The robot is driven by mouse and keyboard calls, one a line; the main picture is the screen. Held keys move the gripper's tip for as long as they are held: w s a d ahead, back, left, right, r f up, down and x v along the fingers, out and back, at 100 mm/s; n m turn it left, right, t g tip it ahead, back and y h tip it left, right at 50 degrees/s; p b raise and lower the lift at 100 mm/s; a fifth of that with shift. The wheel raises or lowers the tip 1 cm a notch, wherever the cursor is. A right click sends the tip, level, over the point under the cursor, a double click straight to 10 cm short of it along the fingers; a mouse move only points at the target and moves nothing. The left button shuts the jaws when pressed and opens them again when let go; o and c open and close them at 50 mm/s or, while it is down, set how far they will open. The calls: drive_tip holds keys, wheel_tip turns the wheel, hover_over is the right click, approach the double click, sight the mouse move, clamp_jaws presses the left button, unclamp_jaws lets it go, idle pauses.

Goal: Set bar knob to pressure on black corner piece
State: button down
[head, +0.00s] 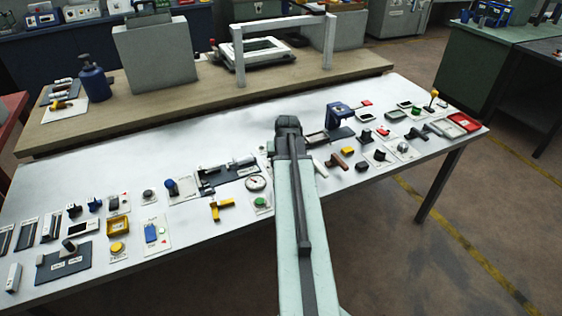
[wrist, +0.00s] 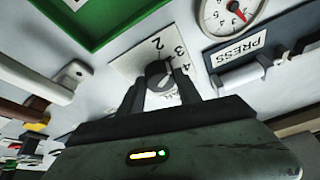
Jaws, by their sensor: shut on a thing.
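In the wrist view a black round knob (wrist: 158,70) with a pale pointer sits on a white plate (wrist: 134,62) marked with the numbers 2, 3 and 4. The pointer slants up and right, toward the 3 and 4 side. My gripper (wrist: 162,88) is shut on this knob, with one dark finger on each side. A plate reading PRESS (wrist: 238,53) lies to the right, beside a round gauge with a red needle (wrist: 232,12). In the head view my arm hides the knob and the fingertips. I cannot pick out which part is the black corner piece.
A green frame (wrist: 98,22) and a white handle (wrist: 38,78) lie left of the knob in the wrist view. In the head view the white table (head: 150,165) carries several fixtures along its front. A wooden bench (head: 190,92) stands behind.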

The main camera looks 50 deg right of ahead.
drive_tip(key=m, duration=0.2)
drive_tip(key=m+g+h, duration=0.1)
drive_tip(key=m, duration=0.1)
drive_tip(key=shift+w+a+m, duration=0.1)
drive_tip(key=shift+w+m, duration=0.1)
drive_tip(key=shift+m, duration=0.1)
drive_tip(key=m+g, duration=0.1)
drive_tip(key=m, duration=0.1)
drive_tip(key=m+g+h, duration=0.1)
drive_tip(key=m, duration=0.2)
drive_tip(key=shift+w, duration=0.1)
drive_tip(key=shift+m, duration=0.3)
drive_tip(key=c, duration=0.8)
unclamp_jaws()
drive_tip(key=shift+c, duration=0.2)
drive_tip(key=p+v, duration=0.7)
drive_tip(key=shift+a+r, duration=0.2)
drive_tip(key=shift+r, duration=0.2)
